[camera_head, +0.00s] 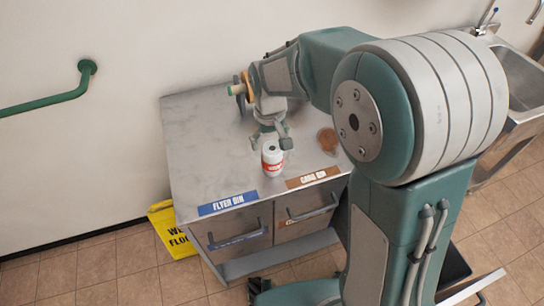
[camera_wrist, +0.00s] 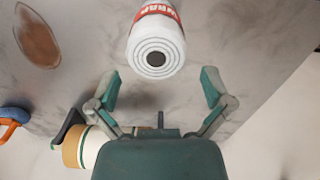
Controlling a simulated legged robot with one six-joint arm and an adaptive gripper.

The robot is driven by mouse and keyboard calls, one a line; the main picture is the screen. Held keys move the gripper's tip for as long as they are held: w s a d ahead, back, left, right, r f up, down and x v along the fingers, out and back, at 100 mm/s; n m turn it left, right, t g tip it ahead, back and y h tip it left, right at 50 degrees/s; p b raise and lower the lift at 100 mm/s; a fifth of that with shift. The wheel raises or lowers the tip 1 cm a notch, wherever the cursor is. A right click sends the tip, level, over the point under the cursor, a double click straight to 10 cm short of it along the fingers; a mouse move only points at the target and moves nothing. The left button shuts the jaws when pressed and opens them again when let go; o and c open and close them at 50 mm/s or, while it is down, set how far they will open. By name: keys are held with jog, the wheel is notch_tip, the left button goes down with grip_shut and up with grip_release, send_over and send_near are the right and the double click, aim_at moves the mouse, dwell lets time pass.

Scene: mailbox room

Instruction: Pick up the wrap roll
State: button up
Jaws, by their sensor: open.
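The wrap roll (camera_head: 272,158) is a white cylinder with a red label, standing on the grey counter (camera_head: 205,140) near its front edge. The wrist view shows one ringed end of the wrap roll (camera_wrist: 156,55) with a dark centre hole, and part of its red lettering. My gripper (camera_head: 271,136) is just behind the roll in the head view. In the wrist view my gripper (camera_wrist: 160,88) has its two fingers spread wide, with the roll beyond the tips, roughly centred between them. Nothing is held.
A brown flat patch or object (camera_head: 328,140) lies to the right of the roll. A cream and tan cylinder (camera_wrist: 92,148) and a blue and orange object (camera_wrist: 12,120) are near the gripper's left side. A yellow floor sign (camera_head: 172,230) stands left of the drawers.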

jog(key=f, duration=0.6)
jog(key=shift+s+d, duration=0.25)
jog(key=c, duration=0.7)
